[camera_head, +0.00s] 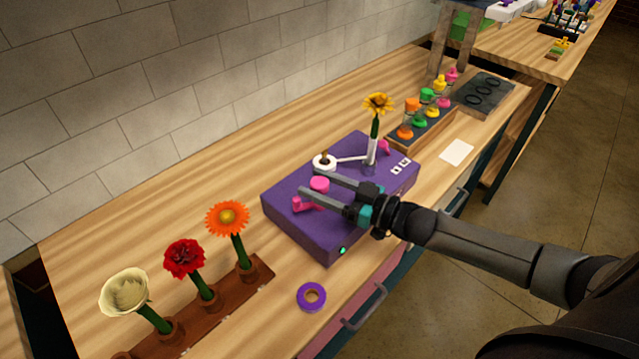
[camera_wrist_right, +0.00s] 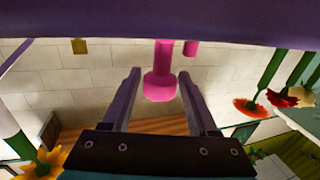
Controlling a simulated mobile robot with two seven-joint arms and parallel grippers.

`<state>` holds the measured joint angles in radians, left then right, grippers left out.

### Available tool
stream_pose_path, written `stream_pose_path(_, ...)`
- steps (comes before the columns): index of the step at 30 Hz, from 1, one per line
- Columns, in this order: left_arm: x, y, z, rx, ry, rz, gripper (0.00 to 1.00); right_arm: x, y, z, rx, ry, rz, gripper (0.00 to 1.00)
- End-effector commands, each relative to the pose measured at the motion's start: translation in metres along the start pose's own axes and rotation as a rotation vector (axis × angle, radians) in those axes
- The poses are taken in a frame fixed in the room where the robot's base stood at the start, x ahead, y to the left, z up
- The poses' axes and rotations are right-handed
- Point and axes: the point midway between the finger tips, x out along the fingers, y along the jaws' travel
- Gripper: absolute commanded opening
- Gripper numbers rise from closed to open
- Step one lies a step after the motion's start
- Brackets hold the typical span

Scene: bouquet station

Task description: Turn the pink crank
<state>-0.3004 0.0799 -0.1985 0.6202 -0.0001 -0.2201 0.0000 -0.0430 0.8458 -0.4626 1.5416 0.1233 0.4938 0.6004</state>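The pink crank (camera_head: 319,184) is on top of the purple box (camera_head: 290,225), with a round knob and another pink piece (camera_head: 303,204) nearby. My right gripper (camera_head: 308,181) comes in from the right, low over the box, with its fingers on either side of the knob. In the right wrist view the pink knob (camera_wrist_right: 160,88) hangs between the two fingers of the open gripper (camera_wrist_right: 159,74), with a gap on each side. Whether the pink pieces join is hidden. My left gripper is in neither view.
A yellow flower (camera_head: 378,104) stands in a clear holder at the box's back, beside a white arm (camera_head: 350,159). A wooden rack (camera_head: 225,308) with three flowers is at the front left.

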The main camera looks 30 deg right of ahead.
Motion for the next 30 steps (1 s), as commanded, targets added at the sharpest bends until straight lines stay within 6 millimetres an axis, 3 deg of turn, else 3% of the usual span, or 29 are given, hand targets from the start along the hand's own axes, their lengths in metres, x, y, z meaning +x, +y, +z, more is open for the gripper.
stream_pose_path(2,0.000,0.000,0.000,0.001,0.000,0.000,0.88,0.000,0.000,0.000,0.000,0.000,0.000,0.50)
stream_pose_path(15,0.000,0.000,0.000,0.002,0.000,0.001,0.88,0.000,0.000,0.000,0.000,0.000,0.000,0.00)
stream_pose_path(23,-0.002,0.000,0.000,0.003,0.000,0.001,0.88,0.000,-0.001,-0.001,0.001,0.001,0.008,0.00)
stream_pose_path(30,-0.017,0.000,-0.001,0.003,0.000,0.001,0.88,0.000,-0.001,-0.003,0.006,0.003,0.078,0.00)
